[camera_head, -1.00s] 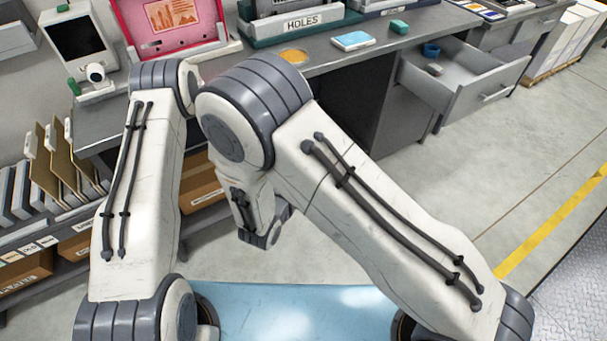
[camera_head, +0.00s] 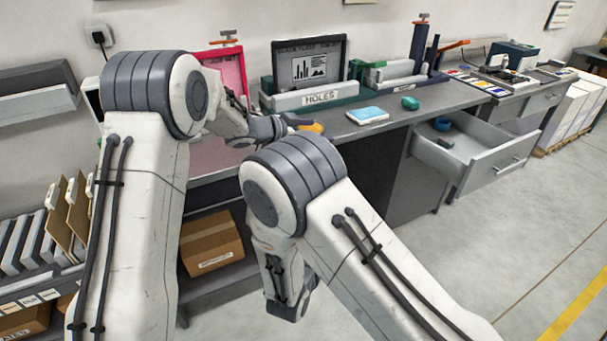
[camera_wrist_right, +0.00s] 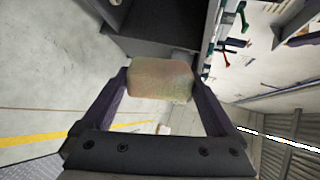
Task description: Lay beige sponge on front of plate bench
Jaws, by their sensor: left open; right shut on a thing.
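The beige sponge (camera_wrist_right: 160,80) is between the two dark fingers of my right gripper (camera_wrist_right: 160,88) in the right wrist view, held in the air. In the head view the right gripper and the sponge are hidden beyond my right arm. My left gripper (camera_head: 300,122) is open over the grey bench (camera_head: 352,132), close to a yellow-orange round thing (camera_head: 314,128). I cannot tell whether they touch. The bench runs along the wall, with a rack labelled HOLES (camera_head: 321,96) on its back part.
A blue-and-white pad (camera_head: 367,115) and a green block (camera_head: 410,103) lie on the bench. An open drawer (camera_head: 490,165) juts out at the right, with a blue ring (camera_head: 441,124) inside. Cardboard boxes (camera_head: 211,243) stand below at left. Floor in front is clear.

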